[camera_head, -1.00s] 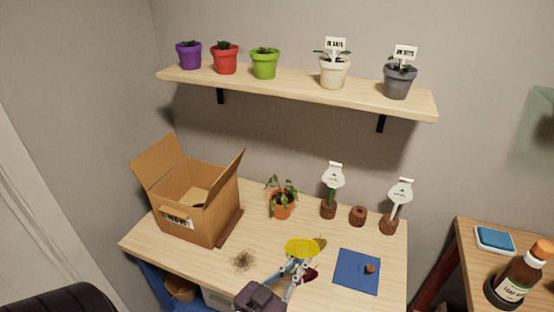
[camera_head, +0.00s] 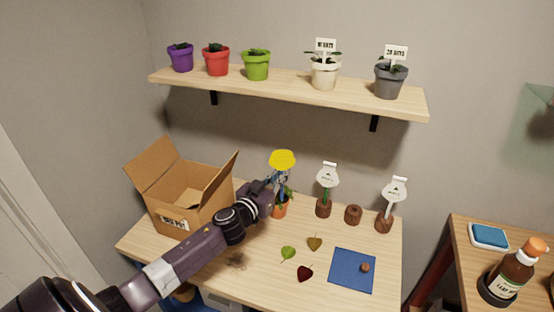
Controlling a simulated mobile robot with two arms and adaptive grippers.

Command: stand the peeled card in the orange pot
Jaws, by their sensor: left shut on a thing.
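The peeled card is a bright yellow round-topped card (camera_head: 282,160). My left gripper (camera_head: 282,181) is shut on it below its yellow head and holds it upright. The orange pot (camera_head: 279,211) with a leafy plant stands at the back of the table. The card and gripper are in front of or above the plant in the picture and hide much of it. The card's lower end is hidden, so I cannot tell whether it touches the soil. My right gripper is not in view.
An open cardboard box (camera_head: 174,218) stands left of my arm. Two white cards (camera_head: 327,176) (camera_head: 394,190) stand in brown holders, with an empty brown holder (camera_head: 353,214) between them. Loose leaves (camera_head: 305,273) and a blue mat (camera_head: 345,280) lie in front. A shelf (camera_head: 290,88) with pots hangs above.

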